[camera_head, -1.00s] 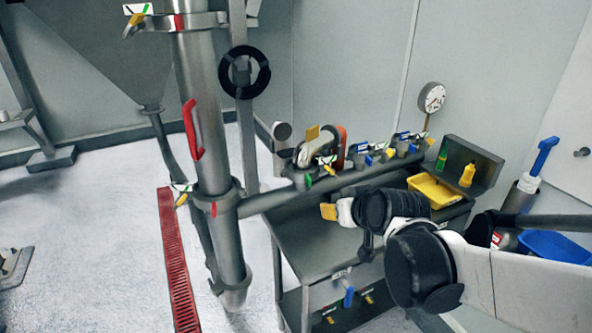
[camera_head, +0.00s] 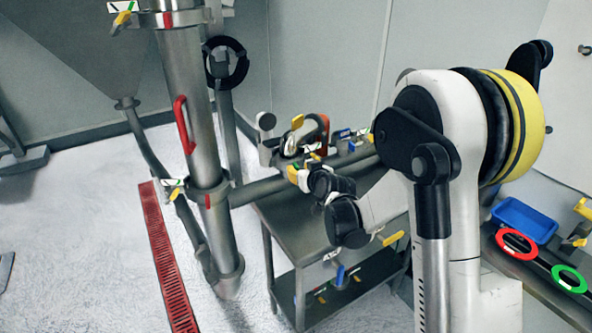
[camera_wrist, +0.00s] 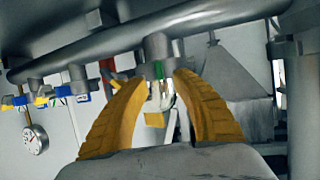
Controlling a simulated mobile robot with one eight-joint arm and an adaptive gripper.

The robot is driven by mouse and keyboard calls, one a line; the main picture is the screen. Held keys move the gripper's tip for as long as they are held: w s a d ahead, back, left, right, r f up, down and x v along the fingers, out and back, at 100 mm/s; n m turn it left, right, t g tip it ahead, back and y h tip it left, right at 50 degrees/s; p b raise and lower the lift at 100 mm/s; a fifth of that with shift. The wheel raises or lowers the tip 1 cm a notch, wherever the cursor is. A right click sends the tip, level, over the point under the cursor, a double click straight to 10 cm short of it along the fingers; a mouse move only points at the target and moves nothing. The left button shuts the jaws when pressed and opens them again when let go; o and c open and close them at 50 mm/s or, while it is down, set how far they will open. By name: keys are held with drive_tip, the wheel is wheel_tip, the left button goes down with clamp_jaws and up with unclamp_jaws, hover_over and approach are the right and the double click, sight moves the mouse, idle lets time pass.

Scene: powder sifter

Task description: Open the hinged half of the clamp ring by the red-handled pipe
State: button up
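The upright steel pipe (camera_head: 178,75) with a red handle (camera_head: 184,125) stands at left in the head view. An upper clamp ring (camera_head: 190,17) circles it near the top edge, and a lower clamp ring (camera_head: 212,194) sits where a side pipe joins. Both carry coloured tags and look closed; their hinges are too small to make out. My gripper (camera_head: 294,174) is at the side pipe above the table, right of the upright pipe and apart from both rings. In the wrist view my gripper's yellow fingers (camera_wrist: 160,82) are apart, with a green-and-white item beyond the gap.
The steel table (camera_head: 285,215) stands below my arm, with valves and fittings behind the side pipe. A black handwheel (camera_head: 225,62) is behind the upright pipe. A red floor grate (camera_head: 166,255) runs at left. A blue tub (camera_head: 525,220) is at right. A gauge (camera_wrist: 34,138) shows in the wrist view.

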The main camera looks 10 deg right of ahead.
sight(297, 167)
drive_tip(key=shift+x, duration=1.65)
drive_tip(key=shift+c, duration=0.5)
drive_tip(key=shift+r, duration=0.1)
clamp_jaws()
